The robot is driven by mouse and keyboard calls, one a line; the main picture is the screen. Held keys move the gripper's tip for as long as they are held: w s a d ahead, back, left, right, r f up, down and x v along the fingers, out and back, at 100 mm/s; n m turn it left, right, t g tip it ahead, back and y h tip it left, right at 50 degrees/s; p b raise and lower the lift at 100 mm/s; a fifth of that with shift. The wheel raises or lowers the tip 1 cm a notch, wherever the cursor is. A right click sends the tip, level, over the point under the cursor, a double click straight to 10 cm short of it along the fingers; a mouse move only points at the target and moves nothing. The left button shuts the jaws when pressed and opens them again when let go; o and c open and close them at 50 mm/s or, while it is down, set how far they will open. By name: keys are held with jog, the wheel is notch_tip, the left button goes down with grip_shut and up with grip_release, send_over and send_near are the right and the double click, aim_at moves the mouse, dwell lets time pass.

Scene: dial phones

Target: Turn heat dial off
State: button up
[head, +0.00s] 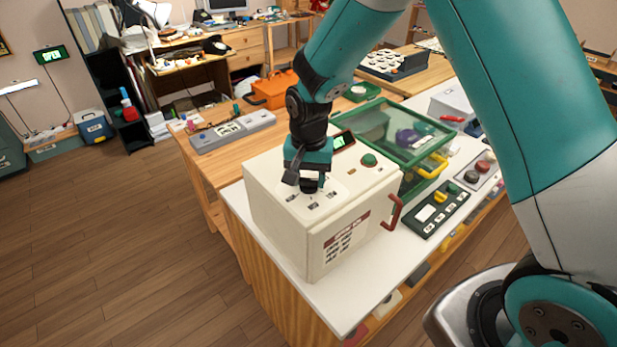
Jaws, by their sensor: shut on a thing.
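A cream box-shaped appliance (281,231) stands on the white-topped bench in the head view. Its top carries a dark dial (311,186) with small printed marks (312,207) in front of it. My gripper (305,180) points down over the top and is shut on the dial. The gripper hides most of the dial, so its pointer setting cannot be read. A small display (343,141) and a green button (369,160) sit on the same top, behind and right of my gripper. A red-brown handle (393,212) is on the appliance's right side.
A green-framed clear case (400,125) with a yellow handle (432,166) stands close behind the appliance. A dark green control panel (436,210) lies to its right. The white bench top (345,292) is bare in front. Wooden floor (120,240) is open at left.

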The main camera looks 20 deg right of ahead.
aim_at(309, 179)
jog(key=n+b, duration=0.1)
jog(key=n, duration=0.3)
jog(key=shift+n, duration=0.3)
jog(key=n, duration=0.4)
jog(key=shift+n+b, duration=0.3)
jog(key=o, duration=0.9)
jog(key=shift+r, duration=0.1)
notch_tip(309, 179, up, 17)
jog(key=b, duration=0.3)
jog(key=shift+r, duration=0.15)
jog(key=s+a+f+n+y, duration=0.1)
jog(key=s, duration=0.7)
jog(key=s+a+f+n+y+b, duration=0.1)
jog(key=s+a+f, duration=0.1)
jog(key=s, duration=0.6)
jog(key=s+a+f+n+y+b, duration=0.1)
jog(key=s+y, duration=0.1)
jog(key=s, duration=0.7)
jog(key=shift+a+f+n, duration=0.2)
jog(key=shift+a+n, duration=0.1)
